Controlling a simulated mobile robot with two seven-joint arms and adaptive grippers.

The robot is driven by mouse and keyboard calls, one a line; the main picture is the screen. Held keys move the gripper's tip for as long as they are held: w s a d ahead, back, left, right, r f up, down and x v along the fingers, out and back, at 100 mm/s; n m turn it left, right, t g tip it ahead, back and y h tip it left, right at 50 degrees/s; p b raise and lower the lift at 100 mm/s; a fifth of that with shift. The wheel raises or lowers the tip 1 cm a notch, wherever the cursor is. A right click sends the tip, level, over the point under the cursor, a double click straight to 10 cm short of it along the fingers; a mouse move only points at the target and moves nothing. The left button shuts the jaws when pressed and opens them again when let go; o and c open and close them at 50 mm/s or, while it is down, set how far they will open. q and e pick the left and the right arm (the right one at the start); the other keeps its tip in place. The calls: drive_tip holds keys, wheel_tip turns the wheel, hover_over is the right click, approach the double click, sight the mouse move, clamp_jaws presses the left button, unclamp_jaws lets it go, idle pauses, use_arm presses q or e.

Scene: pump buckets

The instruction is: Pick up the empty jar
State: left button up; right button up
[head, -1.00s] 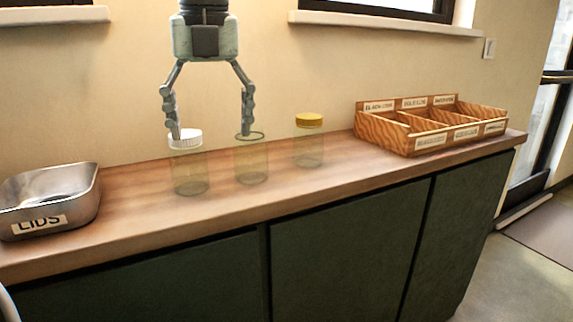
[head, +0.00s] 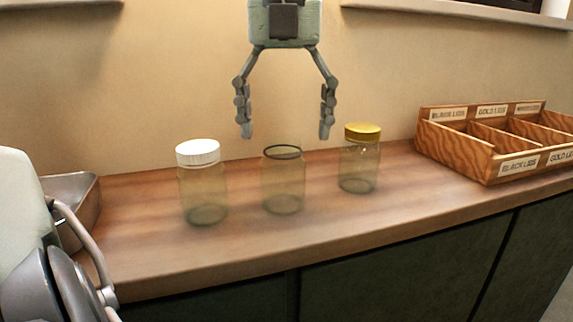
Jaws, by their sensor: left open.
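Three clear jars stand upright in a row on the wooden counter. The middle jar (head: 283,185) has no lid, only a dark rim at its mouth, and looks empty. The left jar (head: 204,195) wears a white lid (head: 198,152). The right jar (head: 358,170) wears a gold lid (head: 362,132). My left gripper (head: 285,132) hangs from the top, pointing down, open and empty. Its two fingers appear spread to either side above the middle jar's mouth, apart from it. How near it is in depth is hard to tell. My right gripper is not in view.
A wooden divided box (head: 480,160) with black, gold and white lid labels stands at the right. A metal bin (head: 75,190) at the left is partly hidden behind a part of the robot. The wooden counter (head: 160,255) is clear in front of the jars.

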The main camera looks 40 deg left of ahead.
sight(283, 172)
use_arm(q)
wheel_tip(283, 172, down, 8)
drive_tip(key=shift+a+r, duration=0.15)
idle(0.4)
drive_tip(key=shift+c, duration=0.4)
drive_tip(key=shift+r, duration=0.1)
drive_tip(key=c, duration=1.3)
